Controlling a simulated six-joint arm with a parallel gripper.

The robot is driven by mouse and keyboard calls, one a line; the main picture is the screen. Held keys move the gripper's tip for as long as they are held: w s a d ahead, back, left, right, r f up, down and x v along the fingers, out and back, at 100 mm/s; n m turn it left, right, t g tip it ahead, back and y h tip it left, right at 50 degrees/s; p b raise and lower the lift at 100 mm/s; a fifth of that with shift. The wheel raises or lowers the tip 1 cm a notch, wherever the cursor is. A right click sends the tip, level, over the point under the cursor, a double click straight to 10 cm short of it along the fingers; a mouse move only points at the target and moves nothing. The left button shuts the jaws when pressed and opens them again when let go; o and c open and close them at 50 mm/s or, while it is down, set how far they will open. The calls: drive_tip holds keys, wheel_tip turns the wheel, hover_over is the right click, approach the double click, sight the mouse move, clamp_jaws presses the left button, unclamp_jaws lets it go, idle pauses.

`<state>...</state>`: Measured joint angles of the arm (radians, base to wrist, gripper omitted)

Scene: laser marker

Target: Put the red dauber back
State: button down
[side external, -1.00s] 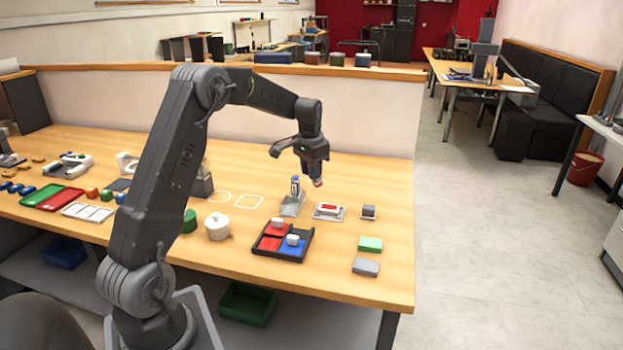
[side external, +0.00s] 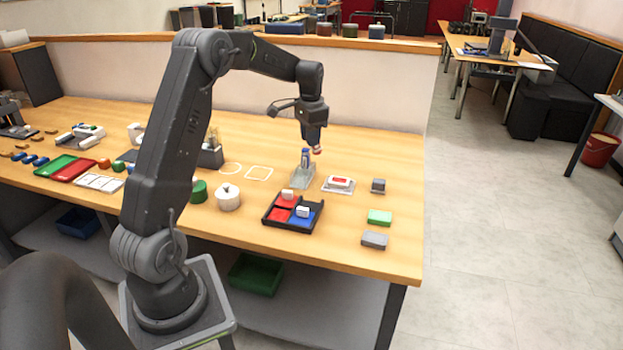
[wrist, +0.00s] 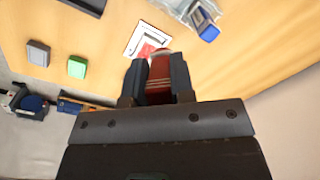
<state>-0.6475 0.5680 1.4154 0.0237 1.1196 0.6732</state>
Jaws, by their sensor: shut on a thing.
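My gripper (side external: 315,146) is shut on the red dauber (wrist: 159,80), which shows between the two fingers in the wrist view. In the side view only its red and white end (side external: 318,151) shows below the fingers. A clear grey holder (side external: 302,177) stands on the bench just below and left of my gripper. A blue dauber (side external: 305,158) stands upright in it, and it also shows in the wrist view (wrist: 204,20). The red dauber is above the bench, close to the blue one; the side view does not show whether they touch.
A white tray with a red pad (side external: 339,182) lies right of the holder. A small grey block (side external: 378,185), a green block (side external: 379,217) and a grey block (side external: 374,240) are farther right. A black tray (side external: 276,225) with red and blue compartments lies in front.

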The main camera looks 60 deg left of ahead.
drive_tip(key=s+a+r+m+g+y, duration=0.1)
drive_tip(key=s+a+m, duration=0.3)
drive_tip(key=s, duration=0.2)
drive_tip(key=s+a+m+g, duration=0.1)
drive_tip(key=s+a+m, duration=0.3)
drive_tip(key=s, duration=0.3)
drive_tip(key=shift+m+y, duration=0.3)
drive_tip(key=shift+w+d+f, duration=0.75)
drive_tip(key=shift+w+f, duration=1)
drive_tip(key=shift+w, duration=0.05)
drive_tip(key=shift+w+d+f, duration=0.8)
drive_tip(key=shift+w+f, duration=1)
drive_tip(key=shift+w+d+f, duration=0.75)
drive_tip(key=shift+w+f, duration=1)
drive_tip(key=shift+w, duration=0.05)
drive_tip(key=shift+f, duration=0.2)
drive_tip(key=c, duration=1)
unclamp_jaws()
